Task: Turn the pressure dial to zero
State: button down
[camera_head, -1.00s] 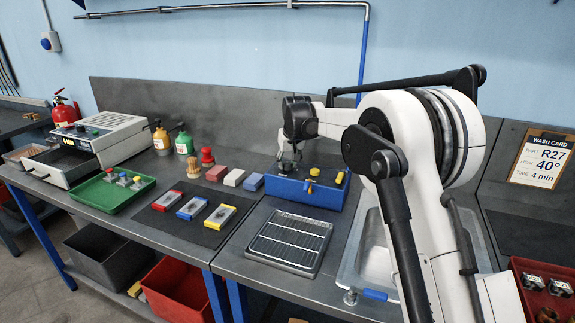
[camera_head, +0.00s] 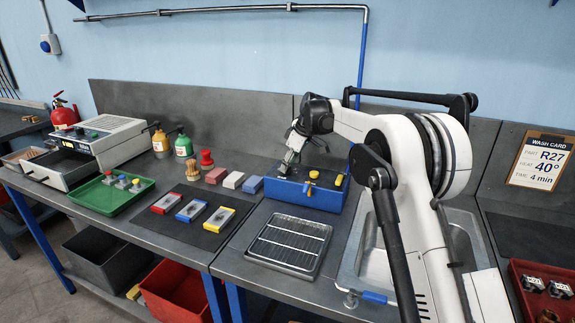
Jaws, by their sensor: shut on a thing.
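A blue box (camera_head: 305,196) with a dark top stands at the back of the bench, right of the coloured blocks. My gripper (camera_head: 285,169) is at the left end of its top, tilted, with its fingers shut on a small part there. This part sits where a dial would be, but the fingers hide it, so its pointer and marks cannot be read. A yellow knob (camera_head: 313,174) and a yellow piece (camera_head: 339,181) are on the box, right of my gripper and apart from it.
A wire rack tray (camera_head: 288,246) lies in front of the box, and a sink (camera_head: 352,268) is to its right. Red, white and blue blocks (camera_head: 233,180) stand close left of the box. A blue pipe (camera_head: 360,60) runs down the wall behind.

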jog(key=shift+n, duration=0.6)
jog(key=c, duration=1.4)
grip_release()
jog(key=v, duration=1.2)
jog(key=shift+w+d, duration=0.15)
jog(key=shift+d, duration=0.05)
